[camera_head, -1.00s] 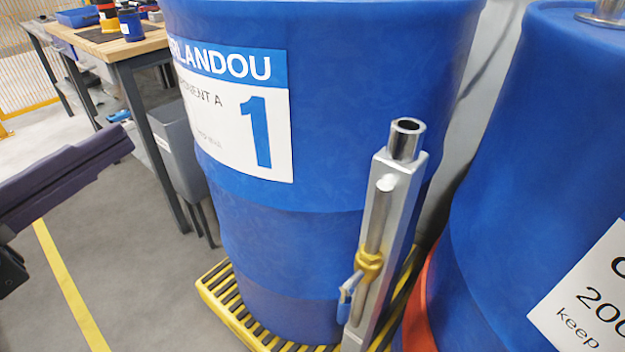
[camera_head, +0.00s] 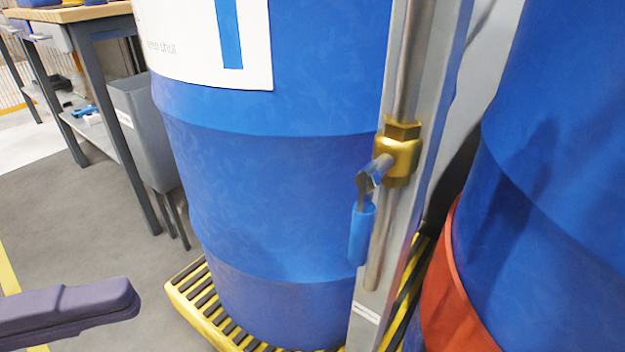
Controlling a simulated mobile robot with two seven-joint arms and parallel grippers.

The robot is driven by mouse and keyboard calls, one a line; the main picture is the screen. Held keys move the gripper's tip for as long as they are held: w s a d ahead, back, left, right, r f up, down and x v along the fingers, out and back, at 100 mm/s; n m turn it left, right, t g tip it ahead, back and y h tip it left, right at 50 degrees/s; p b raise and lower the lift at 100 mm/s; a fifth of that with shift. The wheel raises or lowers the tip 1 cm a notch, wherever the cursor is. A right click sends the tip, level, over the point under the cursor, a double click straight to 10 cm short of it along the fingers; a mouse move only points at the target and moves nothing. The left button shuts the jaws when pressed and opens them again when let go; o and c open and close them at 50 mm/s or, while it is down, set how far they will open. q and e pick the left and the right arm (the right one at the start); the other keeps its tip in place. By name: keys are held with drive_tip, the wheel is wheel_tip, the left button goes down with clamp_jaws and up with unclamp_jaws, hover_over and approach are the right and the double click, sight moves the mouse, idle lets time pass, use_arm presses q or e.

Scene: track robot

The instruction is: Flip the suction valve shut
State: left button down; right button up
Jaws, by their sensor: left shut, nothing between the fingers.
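The suction valve has a brass body (camera_head: 398,156) on a thin vertical steel pipe (camera_head: 404,60), which runs along a grey upright post (camera_head: 434,90). Its lever with a blue grip (camera_head: 361,236) hangs down from the valve's left side, roughly in line with the pipe. My left gripper (camera_head: 128,298) shows as a dark purple shape at the lower left edge. It is shut and empty, well to the left of the valve and not touching it. My right gripper is not in view.
A blue drum (camera_head: 270,190) stands behind the valve on a yellow slatted pallet (camera_head: 207,318). A workbench (camera_head: 90,30) and grey bin (camera_head: 146,130) stand at left. Grey floor (camera_head: 80,220) is clear.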

sight(355, 244)
use_arm(q)
drive_tip(key=shift+d, duration=0.1)
drive_tip(key=b+x, duration=0.1)
drive_tip(key=x, duration=1.3)
drive_tip(key=shift+s+d+f+n+h+b, duration=0.1)
drive_tip(key=shift+f+n+h+b, duration=0.15)
drive_tip(key=shift+n+b, duration=0.3)
drive_tip(key=s+d+r+n+t+b, duration=0.1)
drive_tip(key=s+d+n+t, duration=0.1)
drive_tip(key=n+t, duration=0.6)
drive_tip(key=s+d+r+n+t, duration=0.1)
drive_tip(key=s+d+n+t, duration=0.15)
drive_tip(key=n, duration=0.85)
drive_tip(key=v, duration=0.9)
drive_tip(key=shift+f+t+b, duration=0.3)
drive_tip(key=shift+t+b, duration=0.05)
drive_tip(key=shift+t, duration=0.1)
drive_tip(key=shift+w+d, duration=0.1)
